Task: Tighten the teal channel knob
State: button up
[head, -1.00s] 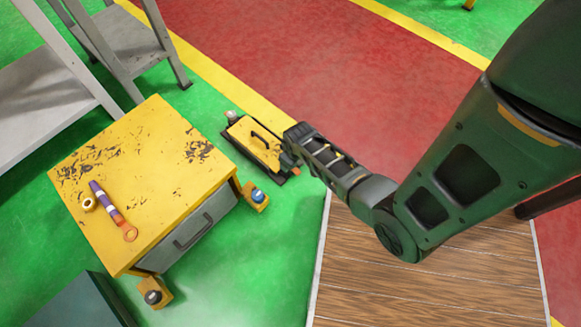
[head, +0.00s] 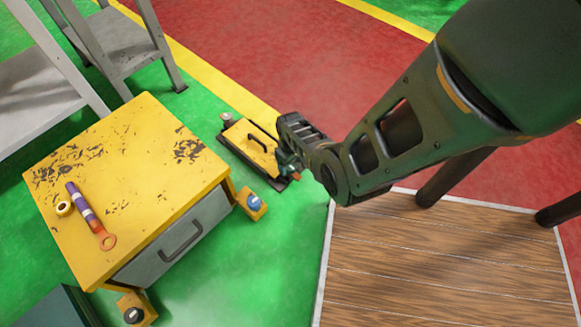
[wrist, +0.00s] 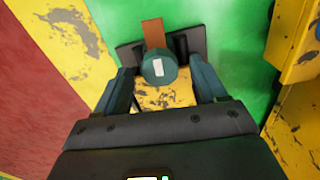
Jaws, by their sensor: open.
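The teal knob (wrist: 158,70), round with a white mark on top, shows in the wrist view. It sits at the end of a scuffed yellow block, beside a brown-orange tab (wrist: 153,33) and a black plate (wrist: 192,42). My gripper (wrist: 162,84) is open, with one finger on each side of the knob. I cannot tell whether either finger touches it. In the head view my gripper (head: 289,166) is at the right end of the yellow block with a black handle (head: 249,142); the knob is mostly hidden there.
A yellow cabinet (head: 130,185) with a grey drawer stands at left, carrying a tape roll (head: 64,208) and a purple-orange tool (head: 88,215). A blue knob (head: 254,202) and dark knob (head: 133,315) sit on its feet. A wooden platform (head: 440,265) lies at right.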

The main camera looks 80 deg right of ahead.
jog(key=shift+f, duration=0.4)
jog(key=c, duration=1)
jog(key=shift+c, duration=0.2)
